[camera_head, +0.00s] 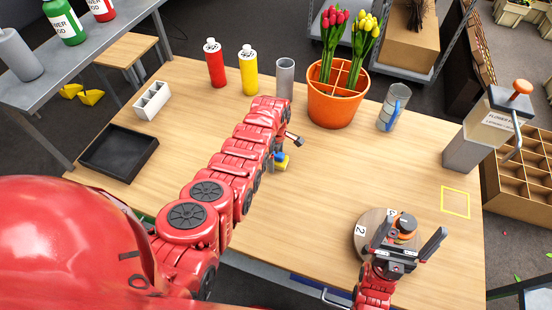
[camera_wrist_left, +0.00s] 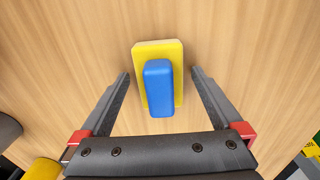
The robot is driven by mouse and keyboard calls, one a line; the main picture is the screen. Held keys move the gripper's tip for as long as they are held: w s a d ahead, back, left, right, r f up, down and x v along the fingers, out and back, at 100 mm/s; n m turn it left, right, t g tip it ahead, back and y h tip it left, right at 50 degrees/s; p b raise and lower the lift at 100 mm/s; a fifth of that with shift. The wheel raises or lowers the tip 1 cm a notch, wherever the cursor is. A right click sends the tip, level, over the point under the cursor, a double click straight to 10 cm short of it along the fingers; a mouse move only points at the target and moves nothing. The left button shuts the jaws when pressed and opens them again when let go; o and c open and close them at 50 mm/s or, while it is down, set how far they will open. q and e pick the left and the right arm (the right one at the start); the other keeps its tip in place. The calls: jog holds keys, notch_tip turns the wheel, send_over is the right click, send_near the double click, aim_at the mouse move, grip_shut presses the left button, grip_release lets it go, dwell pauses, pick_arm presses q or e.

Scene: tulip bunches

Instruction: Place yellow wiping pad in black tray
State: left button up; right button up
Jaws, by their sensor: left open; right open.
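The yellow wiping pad (camera_wrist_left: 138,62) with its blue grip (camera_wrist_left: 158,88) lies on the wooden table. In the head view the yellow pad (camera_head: 283,166) shows only partly, beside my left gripper, with the arm hiding the rest. My left gripper (camera_wrist_left: 160,75) is open, with one finger on each side of the pad and gaps between. The black tray (camera_head: 119,153) lies empty at the table's left end. My right gripper (camera_head: 412,238) is open and empty over a round wooden board (camera_head: 360,240) at the front right.
A white divided holder (camera_head: 152,100) stands behind the tray. A red bottle (camera_head: 215,63), a yellow bottle (camera_head: 249,71), a grey cylinder (camera_head: 285,78) and an orange tulip pot (camera_head: 336,100) line the back edge. The table between tray and my left arm is clear.

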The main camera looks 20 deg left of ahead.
pick_arm(q)
jog(key=shift+c, duration=0.2)
jog(key=c, duration=1.5)
jog(key=shift+r, duration=0.15)
